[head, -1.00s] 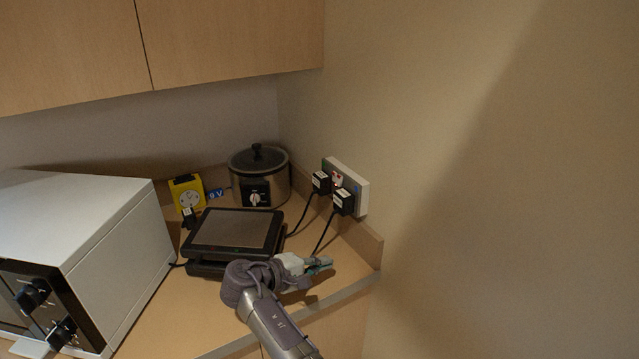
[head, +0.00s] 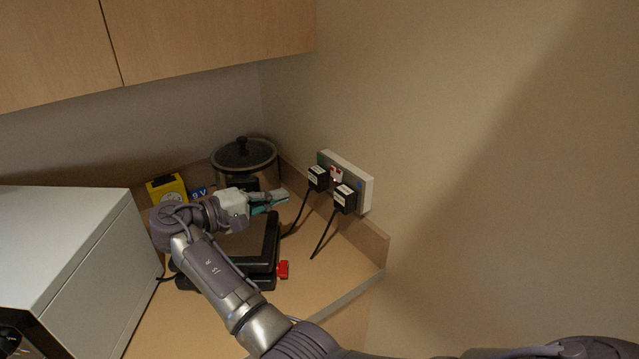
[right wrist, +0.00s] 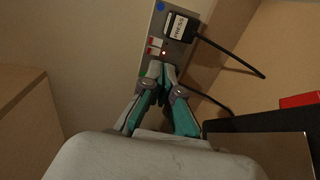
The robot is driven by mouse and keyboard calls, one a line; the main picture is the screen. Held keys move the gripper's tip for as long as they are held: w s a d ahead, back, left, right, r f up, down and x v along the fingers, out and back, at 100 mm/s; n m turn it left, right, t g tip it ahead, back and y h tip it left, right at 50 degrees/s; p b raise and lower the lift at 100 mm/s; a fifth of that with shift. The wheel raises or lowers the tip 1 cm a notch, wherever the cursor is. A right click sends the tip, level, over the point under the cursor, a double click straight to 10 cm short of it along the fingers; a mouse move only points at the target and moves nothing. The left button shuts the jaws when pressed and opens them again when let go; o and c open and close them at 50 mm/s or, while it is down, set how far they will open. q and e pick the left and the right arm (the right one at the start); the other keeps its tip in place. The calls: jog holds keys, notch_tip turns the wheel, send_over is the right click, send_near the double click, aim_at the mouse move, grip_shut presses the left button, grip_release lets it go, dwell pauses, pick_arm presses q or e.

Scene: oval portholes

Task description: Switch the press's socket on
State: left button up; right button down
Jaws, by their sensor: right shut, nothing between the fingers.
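The double wall socket (head: 367,192) is a pale plate on the right wall, with red-marked rocker switches (right wrist: 155,46) between its two black plugs. The nearer plug (head: 345,199) is beside a blue dot; in the right wrist view its white label (right wrist: 179,27) seems to read PRESS. A small red light glows beside the switches. The press (head: 270,245) is a flat black appliance on the counter, partly behind my arm. My right gripper (head: 284,196) is shut and empty, left of the socket. Its fingertips (right wrist: 162,70) appear just below the switches in the right wrist view; contact is unclear.
The farther plug (head: 318,178) and hanging cables are close to my gripper. A slow cooker (head: 243,153) and a yellow box (head: 166,188) stand behind it. A white oven (head: 65,235) fills the left. The counter's right front is clear.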

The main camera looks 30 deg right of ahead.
jog(key=p, duration=0.3)
send_near(337, 180)
jog(key=d+p, duration=0.1)
jog(key=d, duration=0.1)
jog(key=d+p, duration=0.1)
jog(key=d, duration=0.3)
jog(key=shift+w+d+f+p, duration=0.1)
jog(key=shift+w+f+p, duration=0.2)
jog(key=shift+p, duration=0.1)
jog(key=shift+d+f, duration=0.15)
jog(key=shift+d, duration=0.4)
pick_arm(q)
notch_tip(337, 180, up, 6)
jog(key=w, duration=0.1)
jog(key=shift+d, duration=0.2)
jog(key=shift+w, duration=0.15)
